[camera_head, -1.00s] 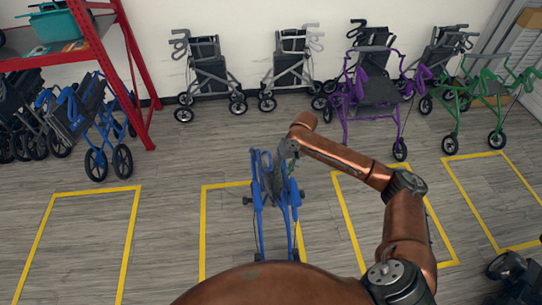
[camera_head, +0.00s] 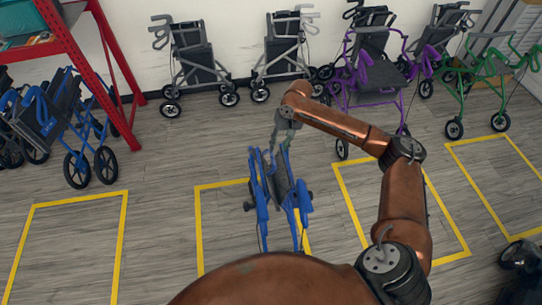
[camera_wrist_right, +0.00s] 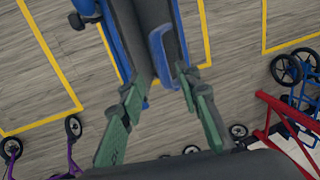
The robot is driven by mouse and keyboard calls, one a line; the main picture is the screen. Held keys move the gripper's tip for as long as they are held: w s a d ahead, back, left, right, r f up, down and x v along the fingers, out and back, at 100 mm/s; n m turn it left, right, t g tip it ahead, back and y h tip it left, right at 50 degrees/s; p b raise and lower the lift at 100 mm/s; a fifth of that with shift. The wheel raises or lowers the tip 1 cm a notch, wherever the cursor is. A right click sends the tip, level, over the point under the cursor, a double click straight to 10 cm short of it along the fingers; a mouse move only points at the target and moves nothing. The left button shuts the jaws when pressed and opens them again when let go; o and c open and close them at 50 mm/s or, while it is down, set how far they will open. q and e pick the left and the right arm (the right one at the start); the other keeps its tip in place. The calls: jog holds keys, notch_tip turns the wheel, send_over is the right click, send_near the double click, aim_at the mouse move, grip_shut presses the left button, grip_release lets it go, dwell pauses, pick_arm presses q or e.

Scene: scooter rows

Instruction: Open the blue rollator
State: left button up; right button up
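The blue rollator (camera_head: 262,205) stands narrow, its two blue sides close together with a dark panel between them, in a yellow floor rectangle in the middle of the head view. My right gripper (camera_head: 280,140) is at its far upper end. In the right wrist view the green-grey fingers of this gripper (camera_wrist_right: 162,82) are apart, and the rollator's dark and blue parts (camera_wrist_right: 158,45) lie just beyond and between the tips. I cannot tell whether the fingers touch it. My left gripper is not in view.
Another blue rollator (camera_head: 42,112) stands by the red shelf (camera_head: 105,70) at left. Grey rollators (camera_head: 193,58), a purple one (camera_head: 368,68) and a green one (camera_head: 493,70) line the wall. A dark object (camera_head: 520,258) is at lower right. The left yellow rectangle (camera_head: 120,225) is empty.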

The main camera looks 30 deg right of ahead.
aim_at(274, 159)
jog(key=b+x, duration=0.1)
jog(key=x, duration=0.7)
jog(key=shift+w+d+f, duration=0.1)
jog(key=shift+w+f, duration=0.1)
jog(key=shift+f, duration=0.05)
jog(key=shift+c, duration=0.2)
grip_shut()
